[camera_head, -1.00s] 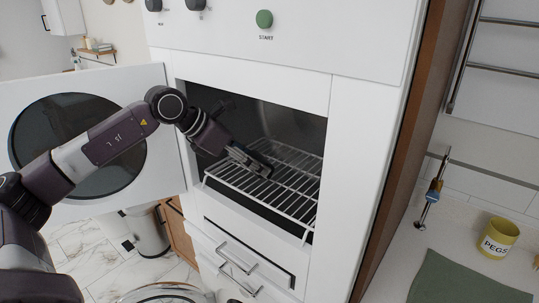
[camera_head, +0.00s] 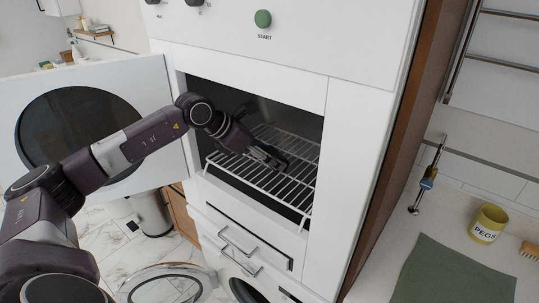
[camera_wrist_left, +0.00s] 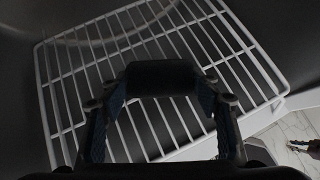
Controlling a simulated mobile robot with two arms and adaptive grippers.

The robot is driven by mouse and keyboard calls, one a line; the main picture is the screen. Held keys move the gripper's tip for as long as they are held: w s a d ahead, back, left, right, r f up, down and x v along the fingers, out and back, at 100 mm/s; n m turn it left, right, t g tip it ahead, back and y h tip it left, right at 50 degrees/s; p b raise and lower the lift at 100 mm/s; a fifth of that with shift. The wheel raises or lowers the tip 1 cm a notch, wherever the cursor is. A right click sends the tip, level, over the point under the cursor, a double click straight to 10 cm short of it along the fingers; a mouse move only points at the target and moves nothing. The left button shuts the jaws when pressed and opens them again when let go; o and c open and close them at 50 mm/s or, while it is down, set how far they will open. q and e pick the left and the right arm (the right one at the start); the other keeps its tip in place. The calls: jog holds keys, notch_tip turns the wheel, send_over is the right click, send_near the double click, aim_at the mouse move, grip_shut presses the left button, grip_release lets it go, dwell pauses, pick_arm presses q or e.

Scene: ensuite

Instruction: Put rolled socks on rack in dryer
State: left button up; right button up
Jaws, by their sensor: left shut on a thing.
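The dryer is open, and its white wire rack (camera_head: 270,183) sits inside and reaches out of the opening. My left gripper (camera_head: 268,158) is inside the dryer, above the rack. In the left wrist view it is shut on a dark roll, which looks like the rolled socks (camera_wrist_left: 160,77), held across between the two fingers. The roll is over the rack bars; I cannot tell whether it touches them. In the head view the socks are too dark to make out from the gripper.
The dryer's round-windowed door (camera_head: 75,130) is swung open to the left, behind my left arm. Below are drawers with bar handles (camera_head: 238,242) and an open round glass door (camera_head: 165,288). At right, a counter holds a yellow PEGS cup (camera_head: 487,224) and a green mat (camera_head: 455,272).

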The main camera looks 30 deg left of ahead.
pick_arm(q)
jog(key=o, duration=1.2)
jog(key=shift+f, duration=0.1)
jog(key=shift+c, duration=0.2)
jog(key=shift+r, duration=0.3)
jog(key=b+v, duration=0.2)
jog(key=v, duration=0.4)
jog(key=shift+s+a+f+b, duration=0.1)
jog(key=shift+s+a+b, duration=0.1)
jog(key=shift+b, duration=0.2)
jog(key=shift+s+r, duration=0.25)
jog(key=shift+r, duration=0.25)
jog(key=shift+a, duration=0.1)
